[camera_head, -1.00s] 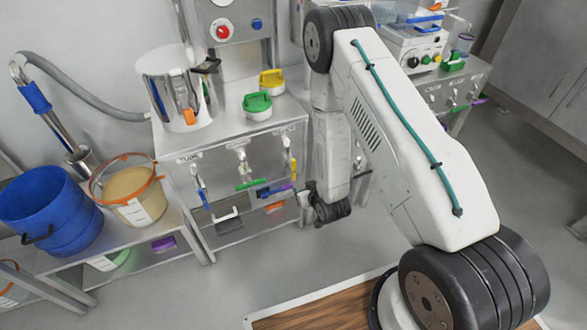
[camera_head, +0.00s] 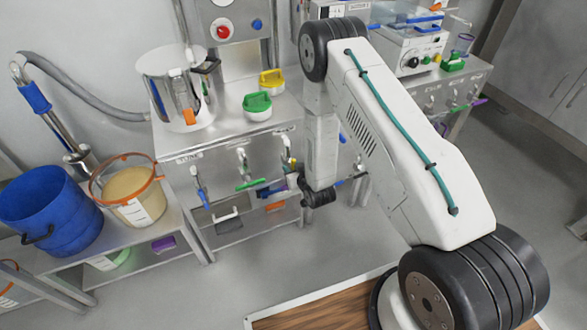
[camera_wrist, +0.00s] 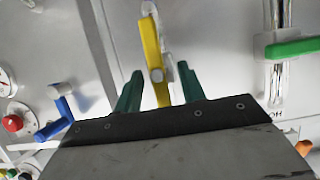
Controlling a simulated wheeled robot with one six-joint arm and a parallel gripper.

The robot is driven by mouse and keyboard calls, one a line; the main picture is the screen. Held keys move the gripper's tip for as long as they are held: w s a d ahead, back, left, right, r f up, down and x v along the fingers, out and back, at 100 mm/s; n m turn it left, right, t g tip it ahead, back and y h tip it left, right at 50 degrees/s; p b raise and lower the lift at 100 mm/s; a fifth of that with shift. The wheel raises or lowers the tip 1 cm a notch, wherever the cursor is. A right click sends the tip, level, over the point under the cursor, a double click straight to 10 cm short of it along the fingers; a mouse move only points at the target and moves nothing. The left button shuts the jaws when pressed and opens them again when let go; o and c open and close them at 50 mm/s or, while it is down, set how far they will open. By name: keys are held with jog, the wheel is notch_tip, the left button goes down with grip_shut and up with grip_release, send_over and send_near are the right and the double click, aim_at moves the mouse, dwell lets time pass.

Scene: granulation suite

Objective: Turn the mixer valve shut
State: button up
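A yellow valve lever (camera_wrist: 151,45) is in the middle of the wrist view, lying roughly in line with its pale pipe. My gripper (camera_wrist: 159,71) is open, with one teal finger on each side of this lever. Gaps show between lever and fingers, so I see no grip. In the head view the yellow lever is mostly hidden by my wrist. A green lever (camera_head: 250,184) lies crosswise on the neighbouring pipe; it also shows in the wrist view (camera_wrist: 293,47). A blue lever (camera_head: 203,198) hangs down at the left. I cannot read which valve is the mixer's.
The steel cabinet (camera_head: 185,172) carries a steel pot (camera_head: 163,85) and green (camera_head: 257,103) and yellow (camera_head: 271,79) tubs. In the wrist view, a blue handle (camera_wrist: 63,116) and a red knob (camera_wrist: 12,123) lie at left.

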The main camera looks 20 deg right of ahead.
grip_shut()
